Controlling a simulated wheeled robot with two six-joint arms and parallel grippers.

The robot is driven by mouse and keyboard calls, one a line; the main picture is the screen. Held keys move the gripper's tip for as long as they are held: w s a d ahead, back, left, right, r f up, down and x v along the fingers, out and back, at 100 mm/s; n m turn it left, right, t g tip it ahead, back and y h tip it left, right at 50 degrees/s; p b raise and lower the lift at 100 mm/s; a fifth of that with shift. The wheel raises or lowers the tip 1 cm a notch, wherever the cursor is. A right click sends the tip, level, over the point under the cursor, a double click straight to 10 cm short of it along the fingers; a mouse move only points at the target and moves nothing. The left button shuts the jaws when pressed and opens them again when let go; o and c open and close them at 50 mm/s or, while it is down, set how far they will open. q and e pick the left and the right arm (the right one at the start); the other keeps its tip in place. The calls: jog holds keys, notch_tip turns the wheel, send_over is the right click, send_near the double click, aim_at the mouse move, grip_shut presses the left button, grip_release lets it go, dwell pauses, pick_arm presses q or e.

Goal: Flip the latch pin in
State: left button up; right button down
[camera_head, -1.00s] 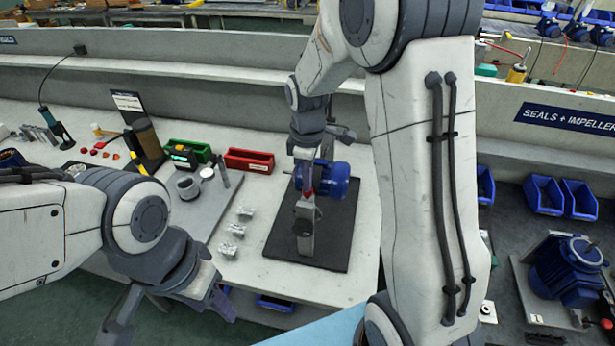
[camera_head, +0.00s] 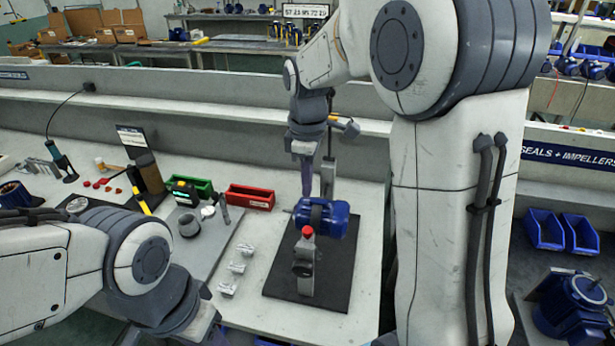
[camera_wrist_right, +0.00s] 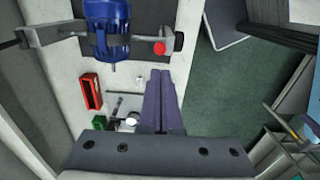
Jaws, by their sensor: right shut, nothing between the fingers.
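A blue motor-like unit (camera_head: 322,217) sits in a grey fixture on a black mat (camera_head: 337,290). The fixture's near upright (camera_head: 304,270) carries a red knob (camera_head: 307,231), which also shows in the right wrist view (camera_wrist_right: 160,47). I cannot tell for certain which part is the latch pin or whether it is in. My right gripper (camera_head: 308,190) points down just above and behind the blue unit. Its fingers (camera_wrist_right: 160,98) are together and empty, apart from the red knob. My left arm comes in at lower left; its fingers are out of view.
A red bin (camera_head: 250,198) and a green bin (camera_head: 203,188) stand left of the mat. Several small metal parts (camera_head: 237,266) lie beside it. A grey post with a yellow-tipped arm (camera_head: 345,126) rises behind the fixture.

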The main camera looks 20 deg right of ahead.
notch_tip(320, 180, up, 2)
jog(key=shift+r, duration=0.2)
dwell(0.3)
jog(key=s+a+f+m+b, duration=0.25)
jog(key=s+a+f, duration=0.25)
jog(key=s+a, duration=0.7)
jog(key=s+a+f+b, duration=0.1)
jog(key=s+f, duration=0.1)
jog(key=s, duration=0.4)
jog(key=s+f+m+y+b, duration=0.1)
jog(key=s+f, duration=0.2)
jog(key=s, duration=0.3)
jog(key=shift+s+a+f, duration=0.15)
jog(key=shift+a+f, duration=0.1)
jog(key=shift+a, duration=0.15)
jog(key=shift+m, duration=0.25)
